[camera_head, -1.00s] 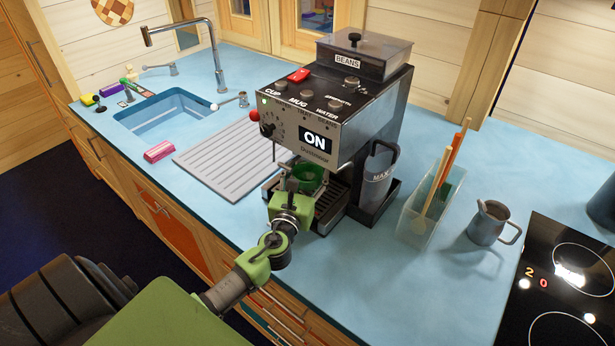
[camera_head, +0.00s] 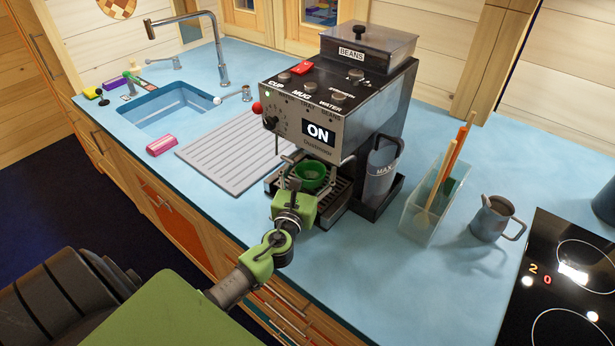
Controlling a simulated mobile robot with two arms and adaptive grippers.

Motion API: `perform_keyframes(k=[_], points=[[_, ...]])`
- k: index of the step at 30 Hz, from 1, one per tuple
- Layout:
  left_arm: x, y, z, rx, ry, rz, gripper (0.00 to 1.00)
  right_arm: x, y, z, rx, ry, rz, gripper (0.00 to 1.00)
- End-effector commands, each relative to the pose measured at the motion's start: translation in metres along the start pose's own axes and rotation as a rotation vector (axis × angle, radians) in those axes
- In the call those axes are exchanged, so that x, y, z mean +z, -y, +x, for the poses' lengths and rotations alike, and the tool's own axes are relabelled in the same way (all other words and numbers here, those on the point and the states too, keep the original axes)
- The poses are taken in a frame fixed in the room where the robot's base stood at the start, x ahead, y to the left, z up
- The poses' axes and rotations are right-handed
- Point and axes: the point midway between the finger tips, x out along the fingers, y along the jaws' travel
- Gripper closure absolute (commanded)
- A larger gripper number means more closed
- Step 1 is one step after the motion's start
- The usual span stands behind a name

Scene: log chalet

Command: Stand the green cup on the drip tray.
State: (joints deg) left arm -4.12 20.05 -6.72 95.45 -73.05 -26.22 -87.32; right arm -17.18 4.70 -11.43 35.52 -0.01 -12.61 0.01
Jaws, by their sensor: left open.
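The green cup (camera_head: 311,175) stands upright on the drip tray (camera_head: 338,196), under the spout area of the coffee machine (camera_head: 345,115). My left gripper (camera_head: 305,172) is at the front of the machine, with its open fingers on either side of the cup. Whether the fingers touch the cup cannot be told. The cup's lower part is partly hidden by my gripper. My right gripper does not show.
A water tank (camera_head: 382,172) stands right of the tray. A clear container with sticks (camera_head: 432,205), a metal jug (camera_head: 493,218) and a hob (camera_head: 570,285) are further right. A ribbed drainer (camera_head: 230,155) and sink (camera_head: 168,108) lie left.

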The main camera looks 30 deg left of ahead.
Motion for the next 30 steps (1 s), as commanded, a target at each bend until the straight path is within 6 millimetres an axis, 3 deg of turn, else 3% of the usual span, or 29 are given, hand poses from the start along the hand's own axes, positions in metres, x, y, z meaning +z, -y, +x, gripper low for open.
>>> perform_keyframes(k=[5,18,24,30], points=[[0.000,0.000,-0.018,-0.001,-0.002,0.000,0.26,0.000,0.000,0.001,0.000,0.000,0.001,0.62],[-0.001,0.000,-0.103,-0.001,-0.002,-0.001,0.26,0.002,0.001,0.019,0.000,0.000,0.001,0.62],[0.002,0.000,-0.119,0.000,0.000,0.000,0.26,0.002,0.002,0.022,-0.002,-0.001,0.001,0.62],[0.003,0.000,-0.120,0.001,0.001,0.000,0.26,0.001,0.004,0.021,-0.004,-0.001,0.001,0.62]])
